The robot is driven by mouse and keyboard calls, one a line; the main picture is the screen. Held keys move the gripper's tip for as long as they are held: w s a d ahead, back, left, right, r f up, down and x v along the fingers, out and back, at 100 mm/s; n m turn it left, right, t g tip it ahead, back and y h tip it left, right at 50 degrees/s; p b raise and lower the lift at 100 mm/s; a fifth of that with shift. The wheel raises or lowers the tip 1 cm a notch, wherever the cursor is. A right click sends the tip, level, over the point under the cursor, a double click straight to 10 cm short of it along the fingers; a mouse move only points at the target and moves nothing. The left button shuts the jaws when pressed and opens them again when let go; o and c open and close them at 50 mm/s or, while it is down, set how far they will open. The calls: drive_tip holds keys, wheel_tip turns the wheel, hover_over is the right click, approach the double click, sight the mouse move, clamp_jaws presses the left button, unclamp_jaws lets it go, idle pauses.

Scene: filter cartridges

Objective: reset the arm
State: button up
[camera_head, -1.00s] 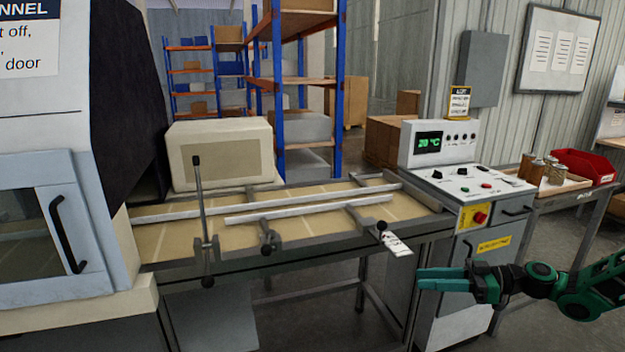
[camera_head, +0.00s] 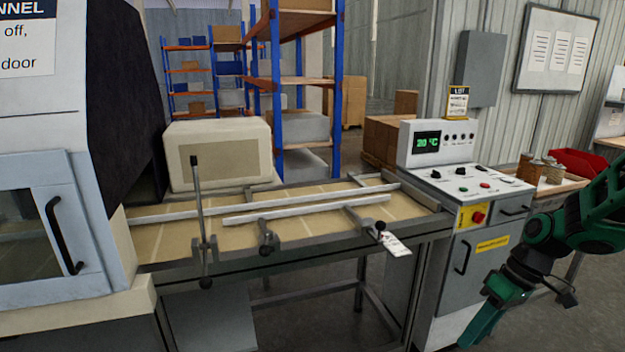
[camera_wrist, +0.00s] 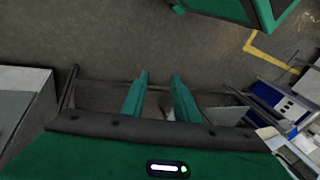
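My green gripper (camera_head: 484,322) hangs at the lower right in the head view, with its fingers pointing down and to the left. It is in front of the grey control cabinet (camera_head: 462,305), and clear of the conveyor table. In the wrist view the two green fingers of my gripper (camera_wrist: 159,78) stand apart with a gap between them. The gripper is open, and nothing is held in it. Floor and a table frame show beyond the fingertips. No filter cartridge can be made out.
The conveyor table (camera_head: 300,258) with guide rails and a tag (camera_head: 396,245) stands left of my arm. The control panel (camera_head: 440,145) reads 20 °C. A red bin (camera_head: 578,161) and jars (camera_head: 541,171) sit behind my arm. Open floor shows in the wrist view.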

drive_tip(key=s+d+r+m+h, duration=0.1)
drive_tip(key=s+d+r+m, duration=0.1)
drive_tip(key=s, duration=0.4)
drive_tip(key=s+d+r+m+h, duration=0.2)
drive_tip(key=s+r+m, duration=0.2)
drive_tip(key=s+m, duration=0.2)
drive_tip(key=s+d+r+m+h, duration=0.1)
drive_tip(key=s+d+r+m, duration=0.1)
drive_tip(key=s, duration=0.5)
drive_tip(key=shift+s+d+r+m+t+h, duration=0.2)
drive_tip(key=shift+d+r+m+t+h, duration=0.1)
drive_tip(key=shift+r+m, duration=0.5)
drive_tip(key=shift+f, duration=0.1)
drive_tip(key=shift+w+f, duration=0.25)
drive_tip(key=shift+w, duration=0.4)
